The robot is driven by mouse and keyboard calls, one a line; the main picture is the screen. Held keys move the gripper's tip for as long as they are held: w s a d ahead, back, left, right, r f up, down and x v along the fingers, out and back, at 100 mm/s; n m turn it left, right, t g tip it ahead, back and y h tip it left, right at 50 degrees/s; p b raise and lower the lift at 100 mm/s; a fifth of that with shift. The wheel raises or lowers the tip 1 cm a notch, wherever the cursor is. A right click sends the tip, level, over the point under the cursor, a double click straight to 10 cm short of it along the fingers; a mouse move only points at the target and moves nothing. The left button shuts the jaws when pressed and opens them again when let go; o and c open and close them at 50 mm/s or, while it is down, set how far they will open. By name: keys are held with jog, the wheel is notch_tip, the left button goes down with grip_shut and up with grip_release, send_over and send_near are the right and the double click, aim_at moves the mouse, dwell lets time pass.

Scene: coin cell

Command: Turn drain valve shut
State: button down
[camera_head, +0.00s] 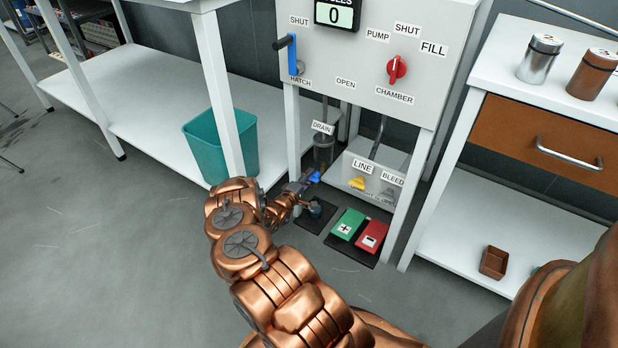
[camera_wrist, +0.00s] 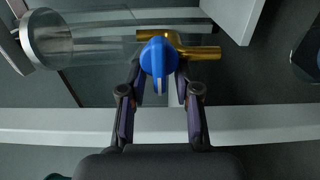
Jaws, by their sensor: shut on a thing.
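The drain valve has a blue handle (camera_head: 314,177) low under the panel, below the DRAIN label (camera_head: 322,128). In the wrist view the blue handle (camera_wrist: 158,56) has a pale line on its face and sits on a brass pipe (camera_wrist: 204,53). A clear cylinder (camera_wrist: 85,45) joins the pipe on the left. My gripper (camera_wrist: 158,75) is shut on the blue handle, one finger on each side of its near part. In the head view my gripper (camera_head: 302,187) reaches in low from the left, and its fingers are too small to make out well.
The panel (camera_head: 345,62) carries a blue hatch lever (camera_head: 291,55) and a red chamber knob (camera_head: 396,70). A yellow LINE valve (camera_head: 357,183) and green and red pedals (camera_head: 361,231) are close to the right. A teal bin (camera_head: 207,150) stands left. A pale bar (camera_wrist: 255,125) crosses below the handle.

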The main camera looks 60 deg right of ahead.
jog(key=shift+s+f, duration=0.1)
jog(key=shift+s, duration=0.05)
jog(key=c, duration=0.8)
grip_release()
jog(key=shift+c, duration=0.2)
jog(key=a, duration=1.2)
jog(key=shift+s, duration=0.15)
jog(key=shift+s, duration=0.1)
